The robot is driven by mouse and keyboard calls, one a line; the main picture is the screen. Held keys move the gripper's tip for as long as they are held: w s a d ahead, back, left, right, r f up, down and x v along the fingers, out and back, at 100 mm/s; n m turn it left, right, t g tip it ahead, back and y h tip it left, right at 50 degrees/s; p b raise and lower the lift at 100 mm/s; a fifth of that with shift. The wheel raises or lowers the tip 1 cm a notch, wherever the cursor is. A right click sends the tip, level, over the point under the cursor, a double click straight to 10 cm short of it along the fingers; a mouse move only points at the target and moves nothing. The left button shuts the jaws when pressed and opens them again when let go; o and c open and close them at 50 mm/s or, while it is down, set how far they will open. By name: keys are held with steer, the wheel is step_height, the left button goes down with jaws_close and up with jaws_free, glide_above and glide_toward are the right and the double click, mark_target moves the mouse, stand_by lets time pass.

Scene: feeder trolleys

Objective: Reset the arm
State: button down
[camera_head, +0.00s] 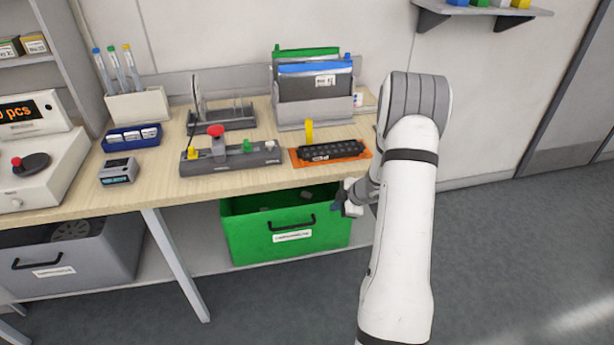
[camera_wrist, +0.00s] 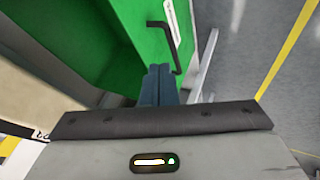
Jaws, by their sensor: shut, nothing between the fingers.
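My arm (camera_head: 400,230) reaches up on the right and bends back toward the bench. My gripper (camera_head: 340,205) hangs just below the bench's front edge, at the upper right of a green bin (camera_head: 240,237) on the lower shelf. In the wrist view, my gripper's fingers (camera_wrist: 158,84) are shut together with nothing between them. They point toward the front of the green bin (camera_wrist: 98,30), close to its black handle. I cannot tell whether they touch it.
The wooden bench (camera_head: 250,180) carries a button box (camera_head: 230,160), an orange tray (camera_head: 297,158) with a black part, and a file holder (camera_head: 314,110). A grey bin (camera_head: 120,250) sits on the lower left. The floor (camera_head: 530,240) at right is clear.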

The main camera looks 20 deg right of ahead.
steer(key=s+a+r+m+t+h, duration=0.15)
steer(key=r+m+h, duration=0.25)
steer(key=r, duration=0.6)
steer(key=s+a+r+m+h, duration=0.1)
steer(key=s+r+m+h, duration=0.2)
steer(key=r, duration=0.8)
steer(key=s+a+r+m+g+y, duration=0.1)
steer(key=s+a+m, duration=0.1)
steer(key=s+a, duration=0.3)
steer(key=s+a+r+m+g+y, duration=0.1)
steer(key=s+a, duration=0.4)
steer(key=s, duration=0.6)
steer(key=s+a+r+m+g+y, duration=0.1)
steer(key=s+a+r+m+g, duration=0.2)
steer(key=s+a+m, duration=0.2)
steer(key=s, duration=0.3)
steer(key=shift+s+a, duration=0.15)
steer(key=shift+s, duration=0.15)
steer(key=shift+r, duration=0.1)
